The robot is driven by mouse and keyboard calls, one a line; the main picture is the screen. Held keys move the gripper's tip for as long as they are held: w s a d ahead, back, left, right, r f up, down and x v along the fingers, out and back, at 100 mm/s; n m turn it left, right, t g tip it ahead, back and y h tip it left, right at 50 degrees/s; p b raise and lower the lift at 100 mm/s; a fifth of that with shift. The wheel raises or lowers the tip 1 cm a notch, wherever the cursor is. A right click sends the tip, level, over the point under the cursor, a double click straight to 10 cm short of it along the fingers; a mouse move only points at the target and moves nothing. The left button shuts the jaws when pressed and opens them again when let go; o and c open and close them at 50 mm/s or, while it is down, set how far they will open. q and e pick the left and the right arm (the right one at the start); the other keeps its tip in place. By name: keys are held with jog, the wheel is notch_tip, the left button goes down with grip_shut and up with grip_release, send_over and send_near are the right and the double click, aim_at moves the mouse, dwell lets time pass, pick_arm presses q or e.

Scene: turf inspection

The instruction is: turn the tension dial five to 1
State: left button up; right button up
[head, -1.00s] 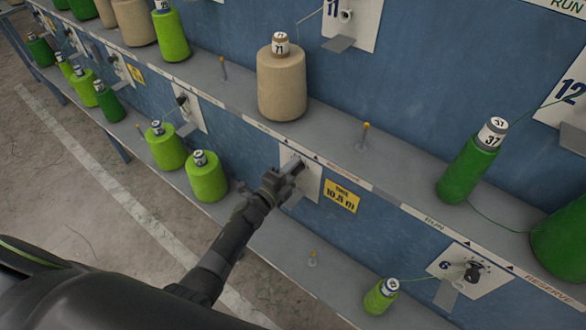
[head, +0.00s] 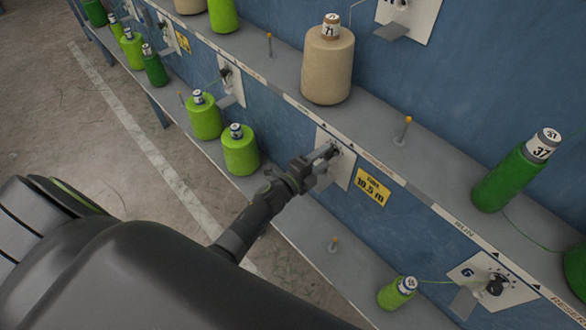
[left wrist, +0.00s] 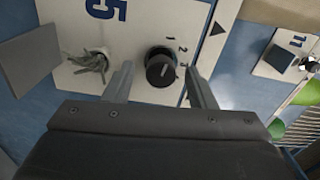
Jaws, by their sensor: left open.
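The black tension dial (left wrist: 160,66) sits on the white plate numbered 5 (left wrist: 140,22) in the left wrist view, with the numbers 1, 2 and 3 beside it. I cannot tell clearly which number it points to. My left gripper (left wrist: 161,84) is open, with one finger on each side of the dial; I see no clear contact. In the head view my left gripper (head: 326,157) reaches up to the same plate (head: 346,170), and largely hides the dial. My right gripper is not in view.
A grey metal flap (left wrist: 30,64) and a thread fitting (left wrist: 91,62) lie left of the dial. A yellow label (head: 371,188) is right of the plate. A beige cone (head: 328,66) stands on the shelf above, and green cones (head: 240,152) stand on the lower shelf.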

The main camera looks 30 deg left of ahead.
pick_arm(q)
jog(key=v, duration=1.5)
jog(key=shift+b, duration=0.4)
jog(key=s+a+f+n+g+y, duration=0.2)
jog(key=s+a+f+n+y, duration=0.15)
jog(key=f, duration=0.45)
jog(key=s+a+f+n+g+y, duration=0.2)
jog(key=f+n, duration=0.3)
jog(key=f, duration=0.2)
jog(key=s+a+f+n+g+y, duration=0.2)
jog(key=s+f+n+g, duration=0.5)
jog(key=s+f, duration=1)
jog(key=shift+s+a+n, duration=0.25)
jog(key=shift+a+n, duration=0.15)
jog(key=shift+n, duration=0.45)
jog(key=s+f+n+g, duration=0.1)
jog(key=s, duration=0.3)
jog(key=s+f+n+g, duration=0.1)
jog(key=s+f+g, duration=0.1)
jog(key=s, duration=0.2)
jog(key=s+d+f+n+g, duration=0.1)
jog(key=s+n, duration=0.1)
jog(key=s, duration=0.3)
jog(key=shift+s+f+g, duration=0.1)
jog(key=shift+f+g, duration=0.1)
jog(key=shift+g, duration=0.2)
jog(key=shift+c, duration=0.2)
